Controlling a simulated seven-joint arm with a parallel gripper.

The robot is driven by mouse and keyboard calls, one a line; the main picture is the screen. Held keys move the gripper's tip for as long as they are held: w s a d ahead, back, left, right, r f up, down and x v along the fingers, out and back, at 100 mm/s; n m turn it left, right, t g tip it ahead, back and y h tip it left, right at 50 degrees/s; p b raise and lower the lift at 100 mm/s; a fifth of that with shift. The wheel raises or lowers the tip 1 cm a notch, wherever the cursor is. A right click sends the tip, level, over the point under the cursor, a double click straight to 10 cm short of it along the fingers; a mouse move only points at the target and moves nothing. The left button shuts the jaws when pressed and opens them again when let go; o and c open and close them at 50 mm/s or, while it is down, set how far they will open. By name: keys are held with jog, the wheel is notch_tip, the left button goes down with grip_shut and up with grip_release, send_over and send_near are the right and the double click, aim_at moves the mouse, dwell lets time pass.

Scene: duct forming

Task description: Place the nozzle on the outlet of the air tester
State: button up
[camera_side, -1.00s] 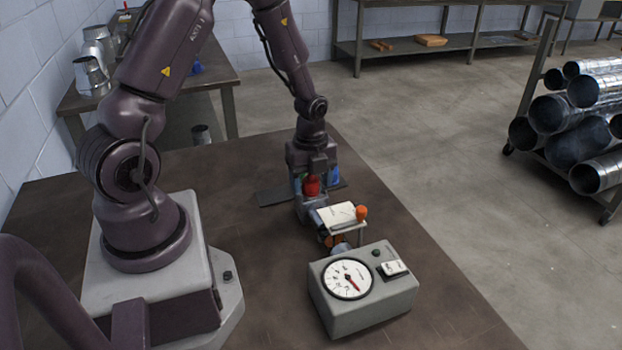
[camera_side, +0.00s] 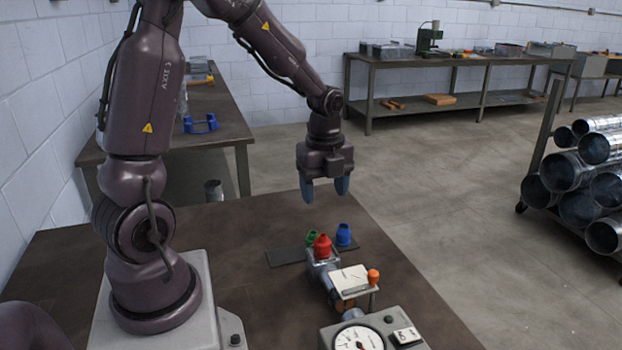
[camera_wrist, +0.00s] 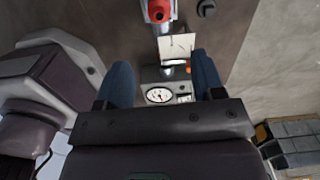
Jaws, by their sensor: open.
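The air tester is a grey box with a round dial (camera_side: 358,338) and a pipe running back to an upturned outlet (camera_side: 321,263). A red nozzle (camera_side: 322,247) sits upright on that outlet. It also shows near the top of the wrist view (camera_wrist: 158,10). A green nozzle (camera_side: 312,238) and a blue nozzle (camera_side: 344,236) stand behind it on a dark mat (camera_side: 286,258). My gripper (camera_side: 325,192) is open and empty, with blue fingers pointing down, well above the nozzles and apart from them. The red nozzle partly hides the green one.
A white plate (camera_side: 349,282) and an orange knob (camera_side: 373,276) sit along the tester's pipe. The table (camera_side: 245,290) is clear left of the tester. A rack of metal ducts (camera_side: 585,185) stands at the right. Benches stand behind.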

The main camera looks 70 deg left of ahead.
jog(key=s+d+r+n+t, duration=0.5)
jog(key=s+d+r+n, duration=0.6)
jog(key=n, duration=0.6)
notch_tip(320, 180, up, 3)
jog(key=d, duration=0.2)
jog(key=shift+s+d+r, duration=0.15)
jog(key=shift+d, duration=0.25)
